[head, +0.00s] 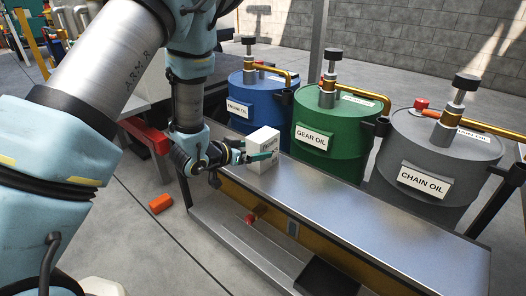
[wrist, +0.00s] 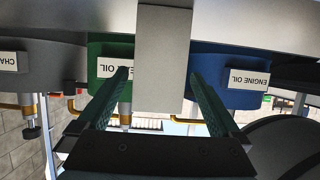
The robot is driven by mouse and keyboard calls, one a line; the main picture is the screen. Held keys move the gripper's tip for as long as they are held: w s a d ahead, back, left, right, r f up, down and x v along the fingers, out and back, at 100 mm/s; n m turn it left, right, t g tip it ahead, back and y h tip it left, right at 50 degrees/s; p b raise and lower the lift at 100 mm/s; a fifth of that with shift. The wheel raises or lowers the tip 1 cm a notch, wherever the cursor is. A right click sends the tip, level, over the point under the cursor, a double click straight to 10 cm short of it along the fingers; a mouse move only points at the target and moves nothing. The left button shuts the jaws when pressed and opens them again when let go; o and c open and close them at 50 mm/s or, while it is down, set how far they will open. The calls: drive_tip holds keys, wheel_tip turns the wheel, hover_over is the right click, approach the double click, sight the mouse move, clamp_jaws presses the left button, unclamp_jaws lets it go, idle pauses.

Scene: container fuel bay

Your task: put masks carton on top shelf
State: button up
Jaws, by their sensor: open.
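The white masks carton (head: 265,138) stands on the left end of the grey metal top shelf (head: 350,195), in front of the blue and green drums. My gripper (head: 252,155) is at the carton, coming from the left, with one green finger across its near face. In the wrist view, which is upside down, the carton (wrist: 164,50) lies between the lines of my two spread fingers (wrist: 160,75), with a gap on each side. The gripper is open. The lettering on the carton is partly covered by the finger.
Blue engine oil (head: 245,95), green gear oil (head: 325,150) and grey chain oil (head: 440,150) drums with pumps stand close behind the shelf. A lower shelf (head: 240,240) has a red knob (head: 250,219). An orange object (head: 161,204) lies on the floor. The shelf's right is clear.

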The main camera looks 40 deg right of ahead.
drive_tip(key=x, duration=0.4)
drive_tip(key=shift+d+r, duration=0.1)
drive_tip(key=shift+d, duration=0.3)
